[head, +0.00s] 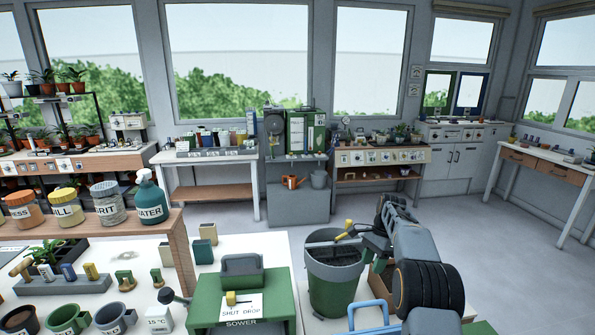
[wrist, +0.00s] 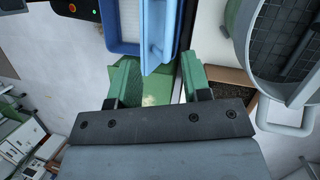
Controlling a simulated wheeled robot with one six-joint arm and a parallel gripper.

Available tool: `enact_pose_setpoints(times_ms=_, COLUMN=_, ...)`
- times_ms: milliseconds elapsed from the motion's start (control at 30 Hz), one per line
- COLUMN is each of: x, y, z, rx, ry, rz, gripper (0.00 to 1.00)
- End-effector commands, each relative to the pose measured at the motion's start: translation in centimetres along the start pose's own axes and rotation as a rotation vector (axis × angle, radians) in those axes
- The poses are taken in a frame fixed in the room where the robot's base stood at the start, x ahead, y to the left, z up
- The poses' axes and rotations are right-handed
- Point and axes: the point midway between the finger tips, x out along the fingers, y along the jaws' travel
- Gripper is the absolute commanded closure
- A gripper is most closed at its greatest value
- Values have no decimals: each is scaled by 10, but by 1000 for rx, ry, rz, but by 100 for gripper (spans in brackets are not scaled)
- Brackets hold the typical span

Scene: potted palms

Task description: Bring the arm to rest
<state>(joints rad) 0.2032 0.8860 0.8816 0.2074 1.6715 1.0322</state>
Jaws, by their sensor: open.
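My arm reaches in from the lower right in the head view, with my gripper (head: 372,246) beside the green bin (head: 335,285). In the wrist view my gripper (wrist: 157,72) has its two green jaws apart. I see nothing held between them. A blue-rimmed tray or basket (wrist: 122,47) with a blue handle lies beyond the jaw tips, and its handle overlaps the gap in the picture. I cannot tell the distance between the jaws and that handle. The arm's links hide part of the bench on the right.
A green sower box (head: 240,300) stands left of the bin. Labelled jars (head: 108,203) and a teal spray bottle (head: 150,205) stand on a wooden shelf at left, with mugs (head: 68,319) below. A brown box (wrist: 222,76) lies by the right jaw. Open floor (head: 500,235) lies beyond.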

Motion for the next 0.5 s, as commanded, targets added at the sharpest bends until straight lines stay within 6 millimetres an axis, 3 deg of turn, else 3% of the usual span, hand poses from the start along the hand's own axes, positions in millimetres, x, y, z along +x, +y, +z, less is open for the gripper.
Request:
enact_pose_setpoints(times_ms=33, x=-18, y=10, z=17, rx=-58, ry=27, rz=-19, gripper=56)
enact_pose_setpoints(times_ms=200, x=-51, y=45, z=62, rx=-270, ry=126, rz=-71, gripper=56)
enact_pose_setpoints(times_ms=333, x=-66, y=79, z=94, rx=-436, ry=207, rz=-103, gripper=56)
enact_pose_setpoints(times_ms=500, x=-70, y=131, z=133, rx=-655, ry=320, rz=-129, gripper=56)
